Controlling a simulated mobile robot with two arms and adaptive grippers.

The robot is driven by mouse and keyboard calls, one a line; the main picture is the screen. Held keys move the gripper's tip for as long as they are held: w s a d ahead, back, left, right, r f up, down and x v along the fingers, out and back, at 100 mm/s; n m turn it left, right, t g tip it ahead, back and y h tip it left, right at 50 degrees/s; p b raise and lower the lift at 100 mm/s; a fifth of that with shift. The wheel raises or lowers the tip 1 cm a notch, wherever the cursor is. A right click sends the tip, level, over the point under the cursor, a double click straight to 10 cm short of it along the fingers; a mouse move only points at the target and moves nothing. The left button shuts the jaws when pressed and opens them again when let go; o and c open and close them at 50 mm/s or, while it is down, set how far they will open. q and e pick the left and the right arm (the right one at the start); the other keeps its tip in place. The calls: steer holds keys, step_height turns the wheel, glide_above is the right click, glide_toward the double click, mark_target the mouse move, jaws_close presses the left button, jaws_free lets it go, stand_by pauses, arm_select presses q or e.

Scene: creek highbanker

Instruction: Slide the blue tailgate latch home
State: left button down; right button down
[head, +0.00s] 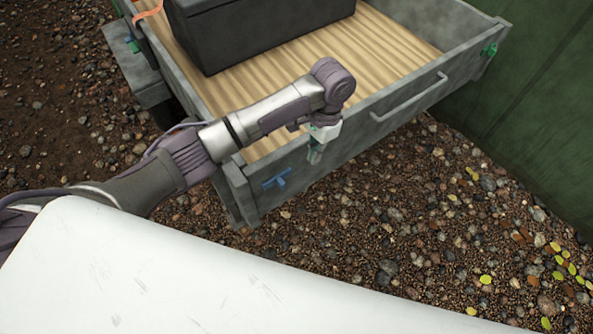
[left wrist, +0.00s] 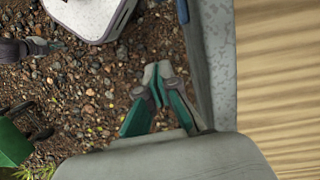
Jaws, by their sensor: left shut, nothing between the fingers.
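The blue tailgate latch (head: 277,180) sits on the outer face of the grey tailgate (head: 375,128), near its left end. A small blue piece of it shows at the top of the left wrist view (left wrist: 183,10), beside the tailgate. My left gripper (head: 314,157) points down just outside the tailgate, to the right of the latch and apart from it. Its green fingers are shut and empty, with the tips together in the left wrist view (left wrist: 152,78). I cannot tell how far the bolt is slid.
A dark box (head: 255,30) stands on the ribbed wooden trailer bed (head: 390,35). A grey bar handle (head: 408,98) sticks out from the tailgate to the right of my left gripper. A green wall (head: 535,100) stands at right. Open gravel (head: 390,220) lies before the tailgate.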

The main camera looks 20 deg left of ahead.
mark_target(280, 182)
arm_select(q)
steer(key=r, duration=0.2)
steer(key=w+a+r+y, duration=0.1)
steer(key=shift+w+a+r, duration=0.1)
steer(key=shift+r, duration=0.15)
arm_select(e)
steer(key=shift+w+d+f, duration=0.1)
steer(key=shift+w+d, duration=0.2)
steer(key=shift+d, duration=0.2)
steer(key=shift+s+a, duration=0.1)
